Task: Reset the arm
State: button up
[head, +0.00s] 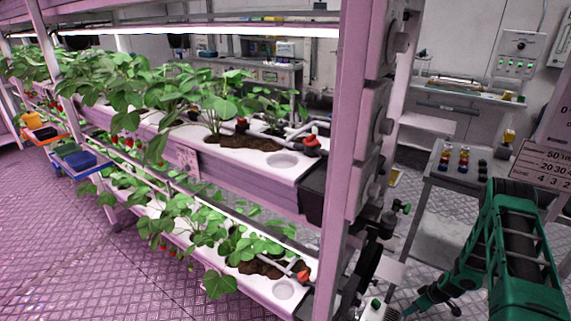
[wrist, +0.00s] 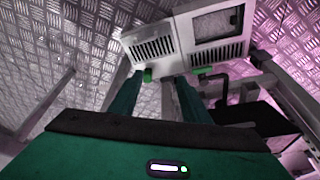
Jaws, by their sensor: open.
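My green arm (head: 515,240) shows at the right of the head view, bent downward. Its lower end reaches the bottom edge beside the rack's end post, where the gripper is only partly visible. In the wrist view my gripper (wrist: 174,75) has its two fingers apart, with nothing seen between them. A white vented box (wrist: 155,45) lies beyond the fingertips. I cannot tell whether the fingertips touch it.
A two-level strawberry rack (head: 245,180) fills the left and middle, with its pink end post (head: 345,130) near my arm. A grey bench (head: 470,177) with small coloured bottles stands behind my arm. The patterned floor (head: 80,255) is clear at left.

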notch_tip(320, 180, up, 21)
jog(key=w+d+m+g+h, duration=0.1)
jog(key=d+m, duration=0.1)
jog(key=d, duration=0.1)
jog(key=s+a+r+m+g+h, duration=0.1)
jog(key=s+r, duration=0.2)
jog(key=r, duration=0.6)
jog(key=s+a+r+m, duration=0.1)
jog(key=s+r+m, duration=0.15)
jog(key=r, duration=0.75)
jog(key=s+a+r+m, duration=0.1)
jog(key=s+a+r, duration=0.1)
jog(key=s+r, duration=0.5)
jog(key=s+a+r+m, duration=0.2)
jog(key=s+a+r, duration=0.1)
jog(key=s+r, duration=0.45)
jog(key=s+a+r+m, duration=0.2)
jog(key=s+a+r, duration=0.1)
jog(key=s, duration=0.5)
jog(key=s+a+r+m+g, duration=0.1)
jog(key=s+a+r+m, duration=0.1)
jog(key=s, duration=0.6)
jog(key=shift+s+a+r, duration=0.25)
jog(key=shift+a+r, duration=0.15)
jog(key=shift+a, duration=0.35)
jog(key=shift+w+f, duration=0.25)
jog(key=shift+w, duration=0.4)
